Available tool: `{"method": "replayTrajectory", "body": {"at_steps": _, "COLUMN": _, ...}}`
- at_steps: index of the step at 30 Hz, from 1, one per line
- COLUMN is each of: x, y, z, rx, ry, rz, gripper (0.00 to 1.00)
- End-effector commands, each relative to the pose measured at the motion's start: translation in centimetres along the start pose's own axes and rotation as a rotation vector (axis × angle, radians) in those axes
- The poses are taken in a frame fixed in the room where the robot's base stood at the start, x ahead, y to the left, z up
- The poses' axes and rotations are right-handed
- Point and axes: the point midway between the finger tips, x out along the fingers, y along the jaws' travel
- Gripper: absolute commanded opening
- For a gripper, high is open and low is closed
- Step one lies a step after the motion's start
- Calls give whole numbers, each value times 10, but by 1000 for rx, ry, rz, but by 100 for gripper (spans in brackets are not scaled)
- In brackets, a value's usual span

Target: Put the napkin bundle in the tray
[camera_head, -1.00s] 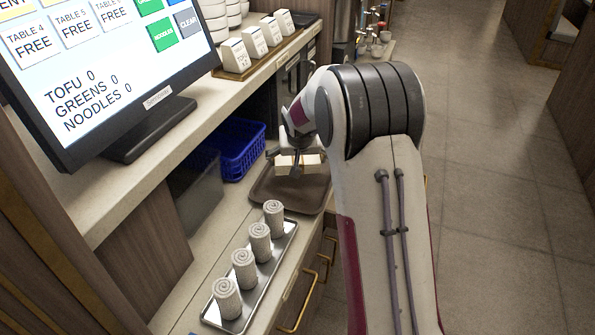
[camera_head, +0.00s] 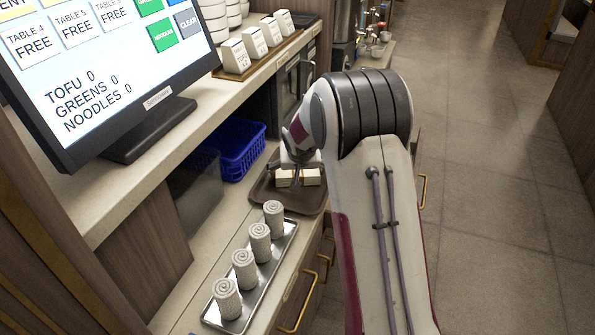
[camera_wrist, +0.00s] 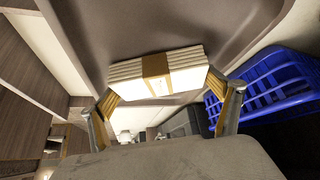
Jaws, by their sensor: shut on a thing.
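The napkin bundle is a white folded stack with a tan band; it shows in the wrist view (camera_wrist: 186,72) and in the head view (camera_head: 312,178). My gripper (camera_head: 294,178) is shut on the bundle, with a finger at each end of it in the wrist view (camera_wrist: 164,98). The brown tray (camera_head: 290,202) lies on the lower counter under the bundle, and its surface fills the upper part of the wrist view (camera_wrist: 150,25). The bundle is over or inside the tray; I cannot tell whether it touches the bottom. My arm hides part of the tray's right side.
A metal tray (camera_head: 236,322) with several rolled towels (camera_head: 245,268) lies in front of the brown tray. A blue basket (camera_head: 240,150) stands behind it on the left, also seen in the wrist view (camera_wrist: 275,85). A screen (camera_head: 110,60) stands on the upper shelf.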

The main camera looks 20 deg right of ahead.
Motion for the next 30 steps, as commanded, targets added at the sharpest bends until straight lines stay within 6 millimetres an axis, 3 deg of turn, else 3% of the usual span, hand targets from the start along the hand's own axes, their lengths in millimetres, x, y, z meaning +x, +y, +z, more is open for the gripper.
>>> {"method": "replayTrajectory", "body": {"at_steps": 11, "x": 2, "y": 0, "z": 2, "rx": 0, "ry": 0, "rz": 0, "gripper": 68}}
{"method": "replayTrajectory", "body": {"at_steps": 12, "x": 2, "y": 0, "z": 2, "rx": 0, "ry": 0, "rz": 1, "gripper": 92}}
{"method": "replayTrajectory", "body": {"at_steps": 13, "x": 2, "y": 0, "z": 2, "rx": 0, "ry": 0, "rz": 1, "gripper": 100}}
{"method": "replayTrajectory", "body": {"at_steps": 30, "x": -7, "y": 0, "z": 0, "rx": 0, "ry": 0, "rz": 0, "gripper": 100}}
